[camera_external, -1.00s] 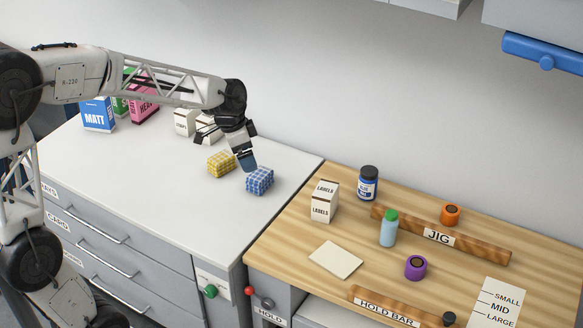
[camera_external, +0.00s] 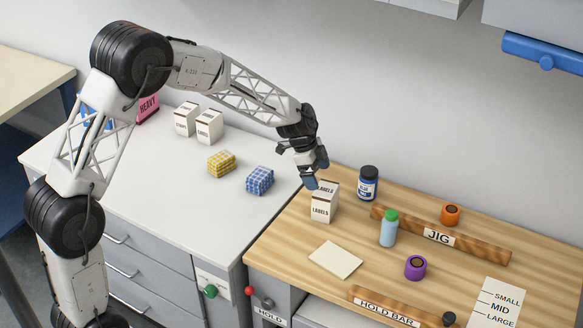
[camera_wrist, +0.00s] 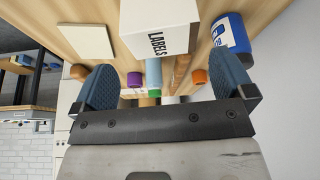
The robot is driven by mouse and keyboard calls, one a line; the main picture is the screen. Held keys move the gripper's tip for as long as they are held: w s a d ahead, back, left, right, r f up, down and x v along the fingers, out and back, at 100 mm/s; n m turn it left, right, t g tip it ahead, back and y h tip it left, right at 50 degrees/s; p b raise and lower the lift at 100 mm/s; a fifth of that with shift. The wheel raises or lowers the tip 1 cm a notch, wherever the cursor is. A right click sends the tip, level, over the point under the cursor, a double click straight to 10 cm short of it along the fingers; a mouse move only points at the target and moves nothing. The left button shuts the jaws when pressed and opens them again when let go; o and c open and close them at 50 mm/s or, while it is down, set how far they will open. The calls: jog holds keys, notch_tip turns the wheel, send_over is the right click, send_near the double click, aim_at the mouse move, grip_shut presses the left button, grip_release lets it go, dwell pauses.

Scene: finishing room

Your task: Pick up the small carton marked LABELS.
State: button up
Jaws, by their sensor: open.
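The small white carton marked LABELS (camera_external: 323,208) stands upright on the wooden bench top, near its left back edge. In the wrist view the LABELS carton (camera_wrist: 158,30) lies ahead, in line with the space between my fingers. My gripper (camera_external: 312,178) is just behind and above the carton's upper left in the external view. In the wrist view my gripper (camera_wrist: 167,88) has its two blue fingers wide apart with nothing between them. Whether a fingertip touches the carton I cannot tell.
A blue-labelled jar (camera_external: 368,184) stands close right of the carton. A light blue bottle (camera_external: 388,230), the JIG bar (camera_external: 470,244), an orange ring (camera_external: 450,215) and a purple ring (camera_external: 415,267) are further right. A cream pad (camera_external: 335,260) lies in front. Two patterned blocks sit on the white counter.

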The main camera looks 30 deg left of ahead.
aim_at(326, 189)
jog(key=shift+w+d+f, duration=0.1)
jog(key=shift+w+f, duration=0.1)
jog(key=shift+x, duration=1.25)
jog(key=shift+x, duration=2.65)
jog(key=shift+d+r, duration=0.1)
jog(key=shift+d, duration=0.1)
jog(key=shift+c, duration=0.3)
